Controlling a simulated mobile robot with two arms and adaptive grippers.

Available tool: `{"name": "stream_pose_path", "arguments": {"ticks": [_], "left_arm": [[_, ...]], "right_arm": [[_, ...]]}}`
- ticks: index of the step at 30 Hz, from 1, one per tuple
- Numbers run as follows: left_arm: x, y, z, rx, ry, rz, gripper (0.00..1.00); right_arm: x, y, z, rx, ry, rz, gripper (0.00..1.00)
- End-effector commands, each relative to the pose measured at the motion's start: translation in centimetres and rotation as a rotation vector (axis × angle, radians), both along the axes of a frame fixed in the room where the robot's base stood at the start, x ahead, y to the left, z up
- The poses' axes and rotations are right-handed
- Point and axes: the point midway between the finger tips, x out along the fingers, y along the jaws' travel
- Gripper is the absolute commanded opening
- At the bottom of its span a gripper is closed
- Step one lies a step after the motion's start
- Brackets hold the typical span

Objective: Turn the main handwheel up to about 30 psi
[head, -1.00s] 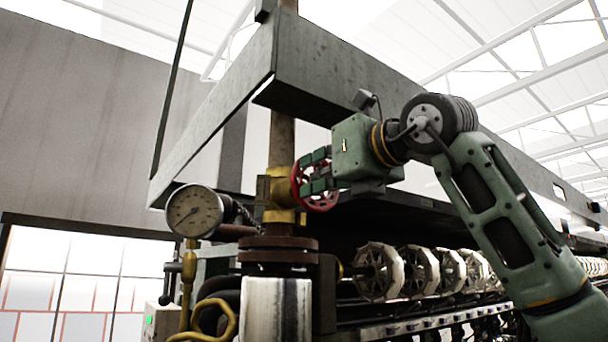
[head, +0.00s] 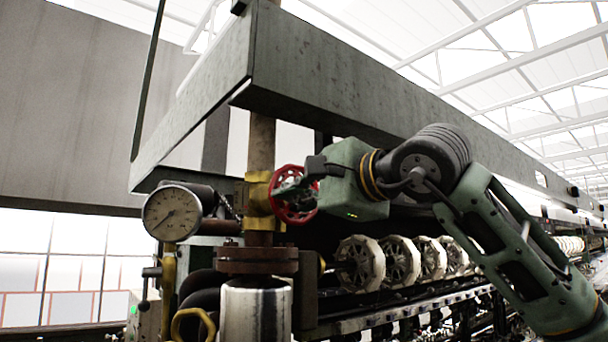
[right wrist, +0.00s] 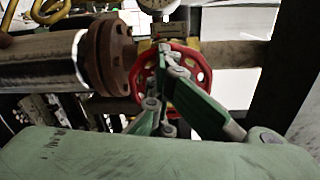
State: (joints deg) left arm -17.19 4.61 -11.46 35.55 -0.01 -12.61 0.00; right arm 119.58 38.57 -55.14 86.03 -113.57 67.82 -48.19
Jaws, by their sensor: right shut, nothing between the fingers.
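The red spoked handwheel (head: 306,213) sits on a brass valve (head: 257,200) on the upright pipe. It also shows in the right wrist view (right wrist: 207,73), face towards me. My right gripper (head: 286,190) is at the wheel, its fingers in front of the hub and spokes. In the right wrist view its fingers (right wrist: 163,58) are shut with nothing between them; they hide part of the wheel. I cannot tell whether they touch it. The round pressure gauge (head: 171,213) is left of the valve; its needle points to the lower left and its numbers are too small to read. My left gripper is not in view.
A rusty flange (head: 256,261) and a pale metal cylinder (head: 254,312) are below the valve. A grey beam (head: 330,75) runs overhead. White reels (head: 360,263) line the machine behind my right arm.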

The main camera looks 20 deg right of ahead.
Motion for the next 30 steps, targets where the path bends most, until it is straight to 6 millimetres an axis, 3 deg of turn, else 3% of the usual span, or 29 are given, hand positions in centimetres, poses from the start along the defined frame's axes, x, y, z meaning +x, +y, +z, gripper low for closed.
{"name": "stream_pose_path", "arguments": {"ticks": [1,21,30], "left_arm": [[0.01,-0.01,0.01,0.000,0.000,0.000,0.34],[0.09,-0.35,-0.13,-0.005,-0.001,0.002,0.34],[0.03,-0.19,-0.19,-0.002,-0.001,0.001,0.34]], "right_arm": [[-0.42,-1.72,2.31,-0.032,-0.075,-0.025,0.00],[-0.23,-1.48,1.70,-0.913,-0.384,-0.007,0.00],[-0.18,-1.22,1.41,-1.043,-0.428,0.004,0.00]]}}
